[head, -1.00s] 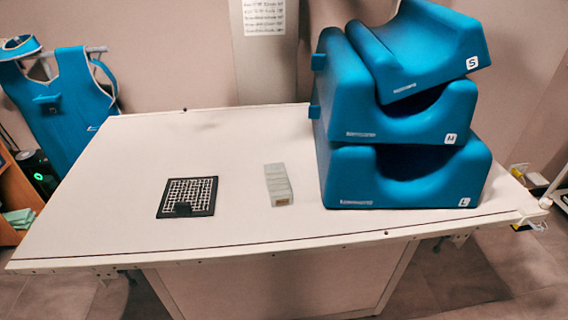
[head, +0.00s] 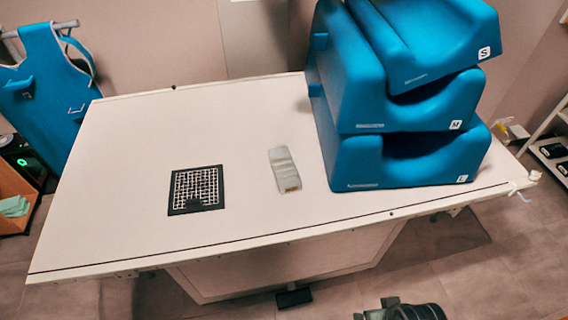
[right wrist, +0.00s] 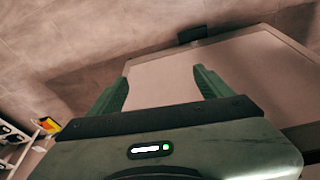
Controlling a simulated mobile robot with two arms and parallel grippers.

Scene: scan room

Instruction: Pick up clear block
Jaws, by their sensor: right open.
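The clear block (head: 284,168) is a pale, translucent, stepped piece with a small brownish patch at its near end. It lies on the white table (head: 130,130), between a black grid plate and a stack of blue cushions. My right gripper (right wrist: 160,86) shows in the right wrist view with its two green fingers spread and nothing between them. It is below the tabletop level or off the table's front, apart from the block. The block is not visible in the right wrist view. My left gripper is in neither view.
The black plate with a white grid (head: 196,190) lies left of the block. The stacked blue cushions (head: 410,160) stand close on its right. The tabletop behind and in front of the block is clear. A blue apron (head: 45,90) hangs at the left.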

